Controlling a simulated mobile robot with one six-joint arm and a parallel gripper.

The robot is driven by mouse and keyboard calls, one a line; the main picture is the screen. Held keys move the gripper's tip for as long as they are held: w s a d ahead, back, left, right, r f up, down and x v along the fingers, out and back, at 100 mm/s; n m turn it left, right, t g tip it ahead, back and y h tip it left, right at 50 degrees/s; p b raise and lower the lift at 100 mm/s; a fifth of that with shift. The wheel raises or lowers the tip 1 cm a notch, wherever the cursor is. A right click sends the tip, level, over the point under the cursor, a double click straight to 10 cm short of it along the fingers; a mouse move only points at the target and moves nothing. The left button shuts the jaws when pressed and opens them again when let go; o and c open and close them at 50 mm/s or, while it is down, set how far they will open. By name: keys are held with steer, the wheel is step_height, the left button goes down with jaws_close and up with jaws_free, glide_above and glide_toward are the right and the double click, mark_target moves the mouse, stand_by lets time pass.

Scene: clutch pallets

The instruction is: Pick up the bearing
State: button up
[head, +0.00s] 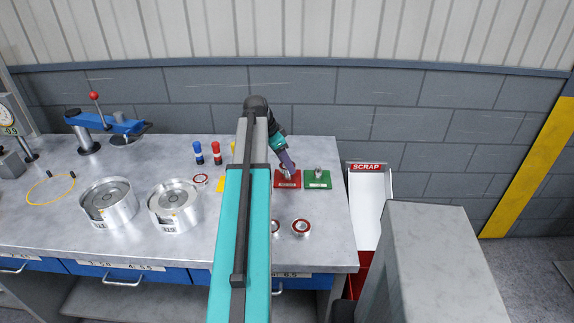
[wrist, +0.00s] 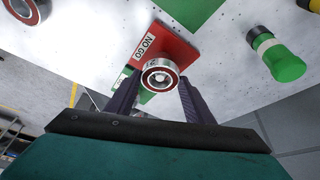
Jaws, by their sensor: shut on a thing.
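In the wrist view a bearing (wrist: 160,77), a steel ring with a red seal, sits between the two dark purple fingertips of my gripper (wrist: 159,85). The gripper is shut on it. The red NO GO block (wrist: 172,45) lies behind the bearing; I cannot tell whether they touch. In the head view my gripper (head: 288,168) is low at the red block (head: 287,183), and the bearing in it is too small to make out. Another red-sealed bearing (head: 301,227) lies on the bench front, with one partly hidden by my arm (head: 275,227).
A green block (head: 318,183) with a metal plug stands right of the red one. Two round metal housings (head: 108,205) (head: 175,208), a blue press (head: 105,122) and capped markers (head: 216,153) stand left. A SCRAP chute (head: 366,205) is beyond the bench's right edge.

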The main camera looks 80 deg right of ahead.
steer(key=shift+r, duration=0.15)
steer(key=shift+r+b, duration=0.7)
steer(key=shift+r, duration=0.8)
steer(key=shift+a+r, duration=0.1)
steer(key=shift+a, duration=0.15)
steer(key=s+a+r+b, duration=0.1)
steer(key=s+a+b, duration=0.1)
steer(key=a, duration=1.3)
steer(key=shift+a+r+b, duration=0.2)
steer(key=shift+r+b, duration=0.1)
steer(key=shift+b, duration=0.5)
steer(key=shift+w, duration=0.1)
